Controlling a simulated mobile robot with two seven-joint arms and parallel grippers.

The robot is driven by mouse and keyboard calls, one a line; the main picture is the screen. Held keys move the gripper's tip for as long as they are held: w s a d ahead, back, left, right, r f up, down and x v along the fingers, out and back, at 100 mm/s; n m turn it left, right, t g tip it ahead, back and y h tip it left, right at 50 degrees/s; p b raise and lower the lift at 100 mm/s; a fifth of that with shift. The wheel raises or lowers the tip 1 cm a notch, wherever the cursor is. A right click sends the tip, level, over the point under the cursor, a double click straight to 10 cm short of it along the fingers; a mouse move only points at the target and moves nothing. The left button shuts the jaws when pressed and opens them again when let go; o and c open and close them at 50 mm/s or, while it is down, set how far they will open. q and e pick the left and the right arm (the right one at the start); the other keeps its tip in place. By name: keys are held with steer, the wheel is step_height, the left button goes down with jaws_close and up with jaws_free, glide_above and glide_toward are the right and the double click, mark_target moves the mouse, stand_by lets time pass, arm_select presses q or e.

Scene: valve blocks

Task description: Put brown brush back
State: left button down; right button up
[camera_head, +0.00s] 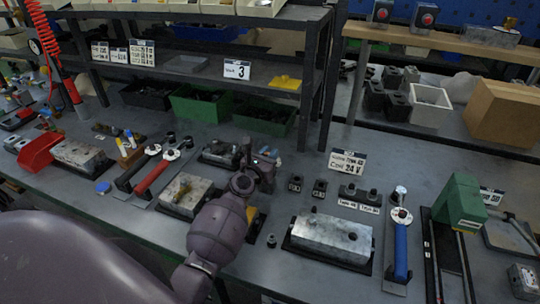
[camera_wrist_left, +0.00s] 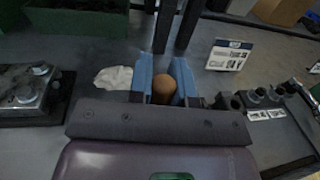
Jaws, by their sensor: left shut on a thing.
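My left gripper (camera_head: 266,166) is over the middle of the bench, in front of the green bins. In the left wrist view its blue fingers (camera_wrist_left: 163,85) are shut on a rounded brown thing (camera_wrist_left: 163,89), which looks like the end of the brown brush. The rest of the brush is hidden by the gripper. In the head view the brush cannot be made out behind the wrist. A small brown block (camera_head: 130,158) with yellow and blue upright pieces stands at the left of the bench. My right gripper is not in view.
Green bins (camera_head: 264,119) stand under the shelf behind the gripper. A metal valve block (camera_head: 332,238) and small dark blocks (camera_head: 319,188) lie to the right. A sign (camera_head: 347,164) stands behind them. A whitish patch (camera_wrist_left: 113,77) lies left of the fingers.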

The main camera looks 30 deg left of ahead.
arm_select(q)
steer(key=shift+f, duration=0.2)
steer(key=c, duration=1.3)
jaws_free()
steer(key=shift+o, duration=1.2)
steer(key=shift+r, duration=0.1)
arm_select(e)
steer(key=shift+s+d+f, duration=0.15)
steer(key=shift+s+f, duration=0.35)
arm_select(q)
steer(key=s+d, duration=0.1)
steer(key=s, duration=1.1)
steer(key=shift+r+p, duration=0.15)
steer(key=shift+p, duration=0.15)
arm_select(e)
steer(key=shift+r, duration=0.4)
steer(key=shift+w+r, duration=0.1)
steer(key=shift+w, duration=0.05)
